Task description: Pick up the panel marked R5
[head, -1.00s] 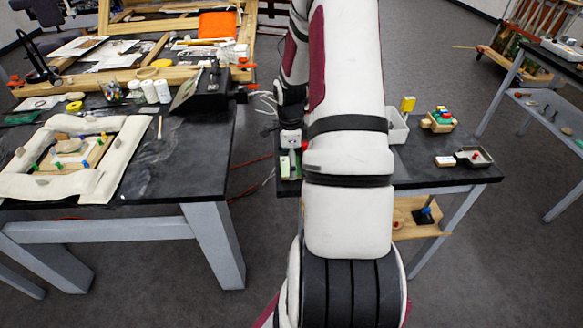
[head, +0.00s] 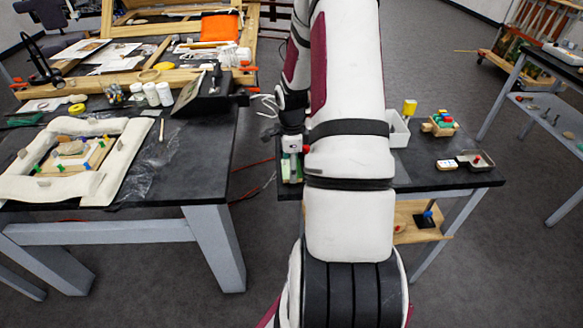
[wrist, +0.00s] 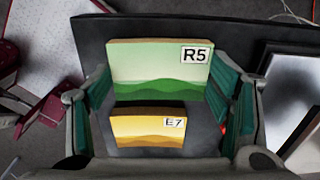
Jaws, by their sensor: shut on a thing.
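The panel marked R5 (wrist: 150,68) is a rectangular board painted with green hills, with its label at the upper right. My gripper (wrist: 160,82) has its two green-padded fingers at the left and right edges of this panel and is shut on it. A smaller yellow panel marked E7 (wrist: 148,130) stands nearer the camera, between the fingers but apart from them at its sides.
The dark right-hand table (head: 430,176) also bears a white bin (head: 398,130), a yellow block (head: 409,107), a box of coloured pieces (head: 440,123) and a small tray (head: 475,160). A cluttered table (head: 215,150) stands left, across a floor gap.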

